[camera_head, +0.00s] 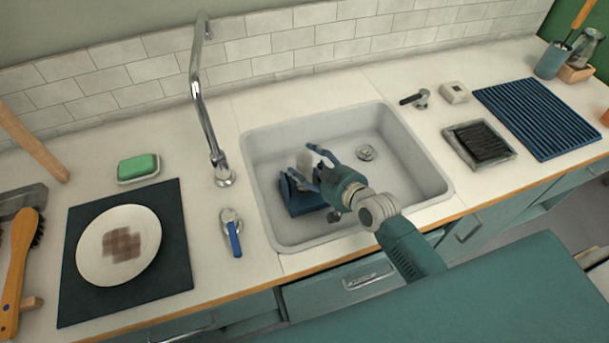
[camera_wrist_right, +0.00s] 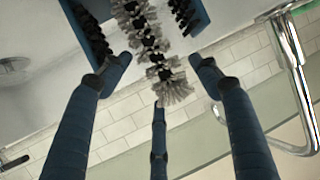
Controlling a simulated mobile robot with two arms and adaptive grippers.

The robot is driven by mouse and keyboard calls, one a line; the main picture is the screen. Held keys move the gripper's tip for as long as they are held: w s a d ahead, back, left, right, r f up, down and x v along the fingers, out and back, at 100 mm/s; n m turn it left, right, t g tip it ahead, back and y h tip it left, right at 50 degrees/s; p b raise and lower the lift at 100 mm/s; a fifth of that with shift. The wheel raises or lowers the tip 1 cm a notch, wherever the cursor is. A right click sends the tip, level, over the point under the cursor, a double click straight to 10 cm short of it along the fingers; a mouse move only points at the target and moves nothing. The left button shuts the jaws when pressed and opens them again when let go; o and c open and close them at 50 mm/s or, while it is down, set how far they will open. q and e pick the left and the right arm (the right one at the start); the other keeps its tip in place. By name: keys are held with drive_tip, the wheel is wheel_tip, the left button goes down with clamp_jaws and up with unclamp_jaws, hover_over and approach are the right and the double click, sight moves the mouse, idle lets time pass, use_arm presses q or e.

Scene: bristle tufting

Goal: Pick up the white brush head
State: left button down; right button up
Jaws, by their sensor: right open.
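The white brush head (camera_wrist_right: 146,38) has pale bristles around a dark core. In the head view, a pale upright shape in the sink that looks like this brush head (camera_head: 306,160) stands beside my fingers, partly hidden by them. My right gripper (camera_head: 322,168) reaches into the sink from the right. Its three fingers are spread open; in the right wrist view the gripper (camera_wrist_right: 160,78) has its fingertips around the end of the brush head, with gaps visible. A blue base (camera_head: 303,203) sits below in the sink. My left gripper is out of view.
The sink rim (camera_head: 262,225) surrounds the work area. A chrome faucet (camera_head: 207,120) rises at its left; a blue-handled lever (camera_head: 232,235) lies nearer. Dark bristle strips (camera_wrist_right: 183,15) flank the brush head. A plate (camera_head: 119,244) and green sponge (camera_head: 138,167) are left, a blue rack (camera_head: 540,115) right.

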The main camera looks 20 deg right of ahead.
drive_tip(key=shift+w+a+f, duration=0.2)
drive_tip(key=shift+w+f, duration=0.05)
drive_tip(key=shift+w, duration=0.3)
clamp_jaws()
